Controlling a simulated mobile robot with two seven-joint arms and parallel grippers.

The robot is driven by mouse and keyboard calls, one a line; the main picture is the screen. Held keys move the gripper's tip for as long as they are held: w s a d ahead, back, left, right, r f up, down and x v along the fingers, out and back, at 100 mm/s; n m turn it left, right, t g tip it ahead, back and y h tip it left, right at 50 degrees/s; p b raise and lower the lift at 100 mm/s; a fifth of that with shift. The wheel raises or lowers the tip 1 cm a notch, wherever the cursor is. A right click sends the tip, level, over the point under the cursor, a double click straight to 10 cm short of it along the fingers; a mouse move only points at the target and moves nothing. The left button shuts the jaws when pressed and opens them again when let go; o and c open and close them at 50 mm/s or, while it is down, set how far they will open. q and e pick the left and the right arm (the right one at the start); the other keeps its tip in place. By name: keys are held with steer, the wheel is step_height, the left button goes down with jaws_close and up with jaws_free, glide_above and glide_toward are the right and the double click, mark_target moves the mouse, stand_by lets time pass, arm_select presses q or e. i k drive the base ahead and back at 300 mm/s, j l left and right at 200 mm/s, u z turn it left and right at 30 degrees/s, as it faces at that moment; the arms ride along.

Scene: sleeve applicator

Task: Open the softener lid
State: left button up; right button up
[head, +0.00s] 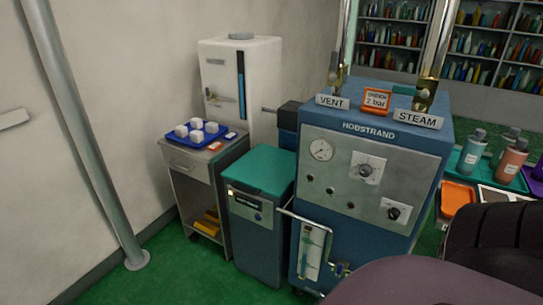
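The softener appears to be the low dark-blue cabinet (256,238) in the middle of the head view, left of the large blue machine. Its teal lid (259,168) lies flat and shut on top. A small lit indicator and a dark label sit on its front; the label is too small to read. Neither of my grippers is in view.
A grey cart (186,163) with a blue tray (180,142) of white blocks stands left of the softener. Green floor (170,270) is clear at front left.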

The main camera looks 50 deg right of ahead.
mark_target(269, 170)
steer(key=z, duration=1.3)
steer(key=i+j+u, duration=0.15)
steer(key=u, duration=0.3)
steer(key=i+u, duration=0.45)
